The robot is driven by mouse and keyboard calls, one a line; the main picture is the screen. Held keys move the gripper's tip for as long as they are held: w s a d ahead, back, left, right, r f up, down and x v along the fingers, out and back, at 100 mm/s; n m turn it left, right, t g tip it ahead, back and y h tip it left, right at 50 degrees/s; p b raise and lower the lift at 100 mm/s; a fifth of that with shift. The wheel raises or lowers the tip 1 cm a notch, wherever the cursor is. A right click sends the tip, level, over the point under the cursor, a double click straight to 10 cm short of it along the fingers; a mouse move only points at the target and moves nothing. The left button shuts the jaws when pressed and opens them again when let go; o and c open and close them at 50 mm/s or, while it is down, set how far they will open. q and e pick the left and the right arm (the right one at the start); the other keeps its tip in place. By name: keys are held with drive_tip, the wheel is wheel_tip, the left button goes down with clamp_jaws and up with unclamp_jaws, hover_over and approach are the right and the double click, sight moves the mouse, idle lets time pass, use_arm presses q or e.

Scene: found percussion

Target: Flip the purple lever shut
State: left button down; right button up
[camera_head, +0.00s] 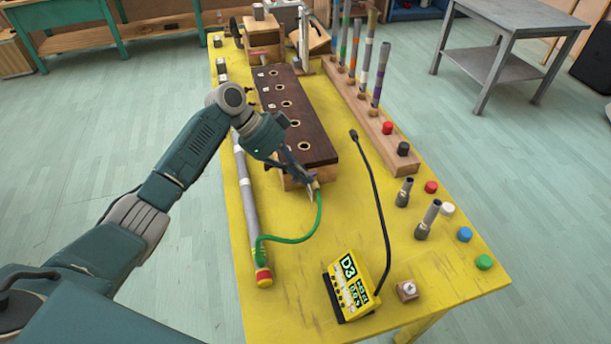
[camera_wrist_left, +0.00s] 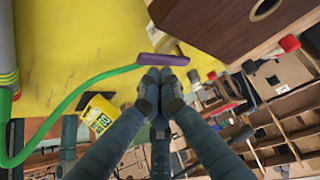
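The purple lever (camera_wrist_left: 165,59) shows in the left wrist view as a short bar lying crosswise just beyond my fingertips. In the head view only a small purple bit (camera_head: 312,172) shows beside my left gripper (camera_head: 309,188), at the near end of the dark wooden box (camera_head: 290,110). In the left wrist view the fingers of my left gripper (camera_wrist_left: 160,76) are together, with their tips at or very near the lever's edge; I cannot tell whether they touch. A green hose (camera_head: 318,215) runs from the lever's end. My right gripper is out of view.
A long grey tube (camera_head: 245,190) lies along the left of the yellow table (camera_head: 450,265). A yellow D3 display (camera_head: 350,285) with a gooseneck microphone (camera_head: 375,185) stands in front. A wooden rack (camera_head: 365,110) of upright tubes and loose coloured caps are to the right.

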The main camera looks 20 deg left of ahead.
use_arm(q)
drive_tip(key=shift+w+d, duration=0.1)
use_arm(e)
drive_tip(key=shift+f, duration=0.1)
use_arm(q)
drive_tip(key=shift+w+d+b, duration=0.35)
drive_tip(key=shift+w+d, duration=0.1)
drive_tip(key=shift+w, duration=0.1)
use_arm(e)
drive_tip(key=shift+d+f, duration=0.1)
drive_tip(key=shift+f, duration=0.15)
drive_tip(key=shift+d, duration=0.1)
